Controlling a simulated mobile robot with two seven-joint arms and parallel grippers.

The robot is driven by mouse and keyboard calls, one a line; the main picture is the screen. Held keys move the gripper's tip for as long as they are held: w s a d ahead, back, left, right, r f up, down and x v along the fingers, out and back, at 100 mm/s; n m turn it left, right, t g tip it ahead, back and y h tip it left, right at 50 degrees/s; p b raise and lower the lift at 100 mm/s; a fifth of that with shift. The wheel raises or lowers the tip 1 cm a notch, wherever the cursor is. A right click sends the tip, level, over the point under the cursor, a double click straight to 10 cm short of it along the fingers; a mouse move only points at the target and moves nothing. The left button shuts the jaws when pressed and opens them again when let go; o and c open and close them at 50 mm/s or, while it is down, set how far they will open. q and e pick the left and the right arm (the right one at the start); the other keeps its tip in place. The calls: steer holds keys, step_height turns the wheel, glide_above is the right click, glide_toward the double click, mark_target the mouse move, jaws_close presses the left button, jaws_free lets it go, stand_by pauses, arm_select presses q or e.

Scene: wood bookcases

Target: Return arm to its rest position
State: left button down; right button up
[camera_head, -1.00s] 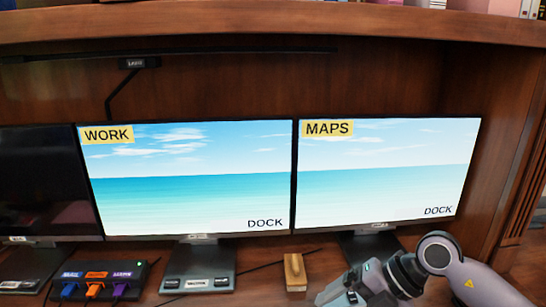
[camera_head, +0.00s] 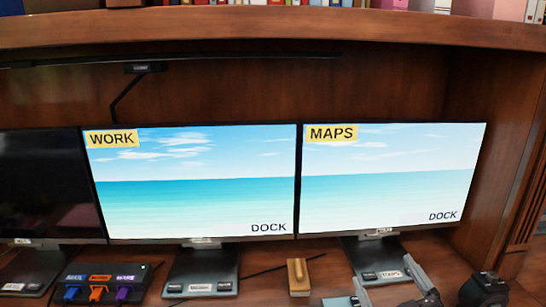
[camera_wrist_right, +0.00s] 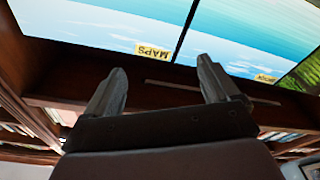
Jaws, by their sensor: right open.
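My right gripper (camera_head: 385,270) is at the lower right of the head view, in front of the base of the MAPS monitor (camera_head: 390,185). Its two grey fingers are spread apart with nothing between them. In the right wrist view the open fingers (camera_wrist_right: 162,68) point up toward the screens, which appear upside down, with clear space between them. A dark round part of my right arm shows at the lower right corner of the head view. My left gripper is not in view.
The WORK monitor (camera_head: 198,190) stands in the middle, a dark monitor (camera_head: 45,185) at the left. A small wooden block (camera_head: 298,277) sits on the desk left of my right gripper. A black hub (camera_head: 104,284) with coloured plugs is at the lower left. A wooden shelf (camera_head: 270,25) runs above.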

steer(key=s+d+f+m+g+h, duration=0.45)
steer(key=s+f+g, duration=0.4)
steer(key=f, duration=0.55)
steer(key=s+f+g+y, duration=0.1)
steer(key=s+f+g, duration=0.3)
steer(key=s, duration=0.4)
steer(key=s+f+g+y, duration=0.1)
steer(key=s+f+g, duration=0.25)
steer(key=s, duration=0.45)
steer(key=w+a+f+t+y+p, duration=0.1)
steer(key=w+a+f+t+y, duration=0.1)
steer(key=w+f+t, duration=0.5)
steer(key=shift+a+f, duration=0.2)
steer(key=shift+a, duration=0.4)
steer(key=shift+w, duration=0.15)
